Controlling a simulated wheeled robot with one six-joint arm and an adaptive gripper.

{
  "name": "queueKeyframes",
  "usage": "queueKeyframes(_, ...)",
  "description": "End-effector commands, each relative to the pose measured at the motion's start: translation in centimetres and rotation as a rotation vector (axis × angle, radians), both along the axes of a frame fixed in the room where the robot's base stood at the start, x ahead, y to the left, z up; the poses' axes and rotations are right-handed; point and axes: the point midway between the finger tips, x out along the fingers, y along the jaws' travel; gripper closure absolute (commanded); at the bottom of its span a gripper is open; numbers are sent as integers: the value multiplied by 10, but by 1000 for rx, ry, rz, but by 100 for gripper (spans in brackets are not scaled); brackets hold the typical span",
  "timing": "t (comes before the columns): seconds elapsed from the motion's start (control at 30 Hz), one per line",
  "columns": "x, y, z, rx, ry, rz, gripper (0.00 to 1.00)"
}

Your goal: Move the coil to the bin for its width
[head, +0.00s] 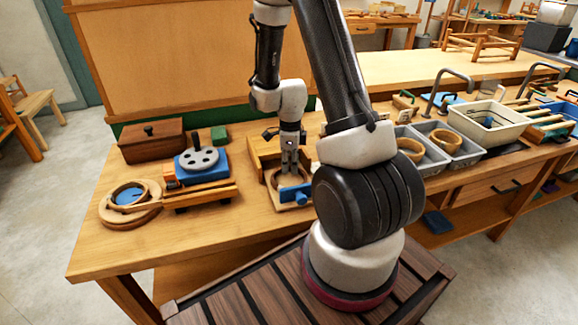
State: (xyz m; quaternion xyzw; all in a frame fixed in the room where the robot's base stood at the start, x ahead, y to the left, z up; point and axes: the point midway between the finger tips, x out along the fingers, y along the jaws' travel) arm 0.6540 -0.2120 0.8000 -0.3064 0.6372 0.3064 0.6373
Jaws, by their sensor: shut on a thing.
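My gripper (289,171) points down over an open wooden fixture (257,150) on the bench and is shut on a tan coil (277,179). The coil is low inside the fixture, partly hidden by the gripper. I cannot tell whether it touches the fixture's floor. A blue clamp-like part (290,196) sits at the fixture's front. Two grey bins stand to the right, beyond my arm: the nearer grey bin (432,169) holds a tan coil (411,149), and the other grey bin (477,157) also holds a tan coil (446,140).
A round wooden piece with a blue centre (130,203), a blue device with a grey disc (203,165) and a brown lidded box (152,140) stand on the left. A cream basin (490,122) is at the right. My arm hides part of the bench's middle.

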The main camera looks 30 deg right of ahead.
Motion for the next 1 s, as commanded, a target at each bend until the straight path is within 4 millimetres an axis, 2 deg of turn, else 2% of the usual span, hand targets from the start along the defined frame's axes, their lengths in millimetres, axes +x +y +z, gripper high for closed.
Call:
queueKeyframes(0.33,3,-5,0,-1,-1,1,100)
queueKeyframes(0.37,3,-5,0,-1,-1,1,80)
queueKeyframes(0.47,3,-4,0,-1,-1,1,62)
queueKeyframes(0.5,3,-4,0,-1,-1,1,60)
queueKeyframes(0.83,3,-4,3,0,-2,1,60)
queueKeyframes(1.0,4,-5,26,-1,-6,1,60)
